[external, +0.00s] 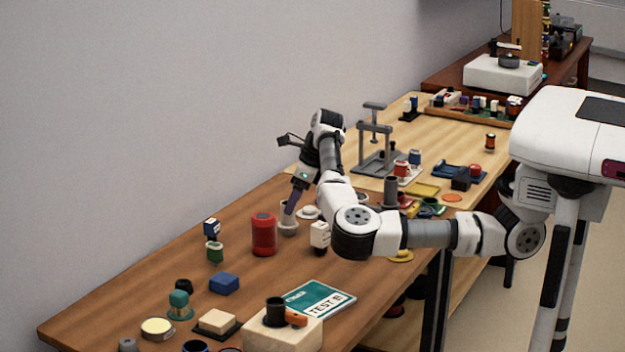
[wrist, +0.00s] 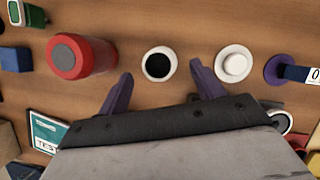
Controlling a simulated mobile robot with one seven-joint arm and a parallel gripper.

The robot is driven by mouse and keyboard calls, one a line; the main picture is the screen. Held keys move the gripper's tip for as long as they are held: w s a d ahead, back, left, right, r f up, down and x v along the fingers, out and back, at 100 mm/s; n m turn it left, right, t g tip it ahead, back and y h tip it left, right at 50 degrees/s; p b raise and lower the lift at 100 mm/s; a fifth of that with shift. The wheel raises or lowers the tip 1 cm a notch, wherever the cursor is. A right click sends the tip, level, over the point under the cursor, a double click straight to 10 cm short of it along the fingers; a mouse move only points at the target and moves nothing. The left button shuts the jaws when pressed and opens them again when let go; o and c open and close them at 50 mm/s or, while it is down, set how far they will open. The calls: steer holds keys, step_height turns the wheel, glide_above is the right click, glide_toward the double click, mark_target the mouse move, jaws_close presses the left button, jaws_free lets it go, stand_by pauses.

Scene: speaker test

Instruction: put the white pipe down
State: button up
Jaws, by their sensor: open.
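The white pipe (external: 288,227) stands upright on the brown wooden table (external: 150,283), just right of a red cylinder (external: 263,236). In the wrist view the pipe (wrist: 146,72) shows from above as a white ring with a dark opening. My gripper (external: 291,209) points down at the pipe. In the wrist view its purple fingers (wrist: 161,72) are spread wide, one on each side of the pipe, with gaps between them and it. The gripper is open and holds nothing. In the external view the fingers partly cover the pipe's top.
A round white piece (wrist: 234,64) sits close to the right finger, and the red cylinder (wrist: 82,56) is left of the left finger. Bare table lies at the far left.

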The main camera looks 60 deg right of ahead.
steer(key=v, duration=0.5)
steer(key=shift+s+r, duration=0.1)
steer(key=shift+r, duration=0.2)
